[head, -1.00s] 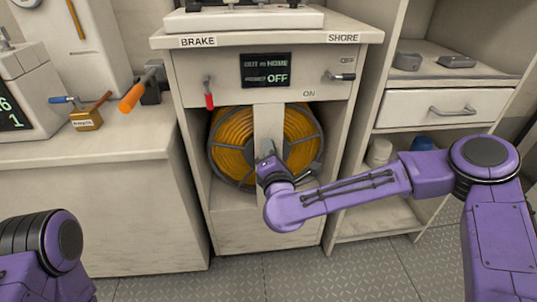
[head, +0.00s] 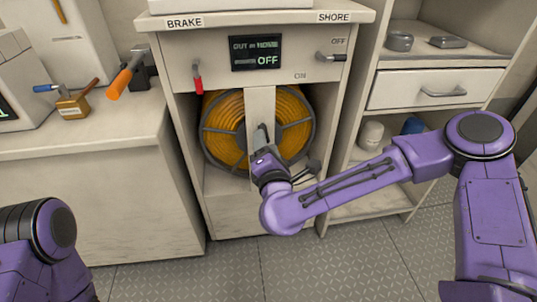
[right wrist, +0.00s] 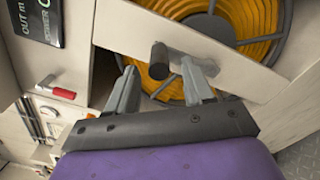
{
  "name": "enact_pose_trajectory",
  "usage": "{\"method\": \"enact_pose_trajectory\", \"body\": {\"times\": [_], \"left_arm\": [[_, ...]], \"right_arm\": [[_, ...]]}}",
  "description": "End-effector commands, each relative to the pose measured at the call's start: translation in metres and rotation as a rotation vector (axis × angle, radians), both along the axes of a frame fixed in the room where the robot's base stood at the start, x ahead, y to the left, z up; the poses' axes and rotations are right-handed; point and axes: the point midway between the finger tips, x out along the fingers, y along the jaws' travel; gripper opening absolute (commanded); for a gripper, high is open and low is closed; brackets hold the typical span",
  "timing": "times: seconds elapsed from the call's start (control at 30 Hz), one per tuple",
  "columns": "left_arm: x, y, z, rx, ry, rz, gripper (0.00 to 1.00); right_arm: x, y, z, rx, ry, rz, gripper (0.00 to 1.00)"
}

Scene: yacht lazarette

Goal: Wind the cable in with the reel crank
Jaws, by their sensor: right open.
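The cable reel (head: 223,140) holds orange cable and stands in the cabinet opening behind a pale upright bar (head: 262,101). In the right wrist view, the orange cable (right wrist: 262,22) shows around the bar. The crank there has a grey arm (right wrist: 190,62) and a dark cylindrical grip (right wrist: 158,62). My right gripper (head: 262,138) is in front of the bar and hides the crank in the head view. In the right wrist view, its open fingers (right wrist: 160,78) stand apart on either side of the grip; contact cannot be told. My left gripper is out of view.
The red brake lever (head: 198,78) hangs down on the cabinet's left. The shore switch (head: 332,57) is at its right, and the display (head: 256,53) reads OFF. A counter (head: 90,138) with an orange-handled tool (head: 121,82) stands left; open shelves with a drawer (head: 437,90) stand right.

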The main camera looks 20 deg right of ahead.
Motion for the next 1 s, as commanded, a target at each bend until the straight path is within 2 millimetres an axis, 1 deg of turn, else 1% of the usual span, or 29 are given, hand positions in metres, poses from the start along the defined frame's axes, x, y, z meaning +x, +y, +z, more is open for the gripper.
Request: {"method": "enact_pose_trajectory", "body": {"times": [0.03,0.1,0.2,0.3,0.43,0.83,0.87,0.93,0.97,1.0], "left_arm": [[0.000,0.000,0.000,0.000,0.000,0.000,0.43],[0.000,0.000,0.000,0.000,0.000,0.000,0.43],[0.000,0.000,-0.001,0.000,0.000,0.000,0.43],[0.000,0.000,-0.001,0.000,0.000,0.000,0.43],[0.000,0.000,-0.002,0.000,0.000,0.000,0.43],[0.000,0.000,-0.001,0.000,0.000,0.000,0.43],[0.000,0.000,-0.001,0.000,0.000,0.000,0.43],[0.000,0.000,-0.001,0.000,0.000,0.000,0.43],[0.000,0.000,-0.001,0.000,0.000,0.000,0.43],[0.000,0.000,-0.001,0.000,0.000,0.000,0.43]], "right_arm": [[-0.012,0.002,0.000,0.000,0.001,0.004,0.52],[-0.029,0.004,0.000,-0.001,0.000,0.004,0.52],[-0.046,0.006,0.000,-0.001,0.000,0.003,0.52],[-0.057,0.007,0.000,-0.001,0.001,0.001,0.52],[-0.061,0.007,0.000,-0.001,0.000,-0.001,0.52],[-0.060,0.006,0.000,-0.012,0.002,-0.001,0.52],[-0.060,0.007,0.000,-0.034,0.005,-0.001,0.52],[-0.060,0.010,0.000,-0.160,0.015,0.019,0.52],[-0.060,0.013,0.000,-0.252,0.026,0.035,0.52],[-0.059,0.019,-0.002,-0.405,0.045,0.064,0.52]]}}
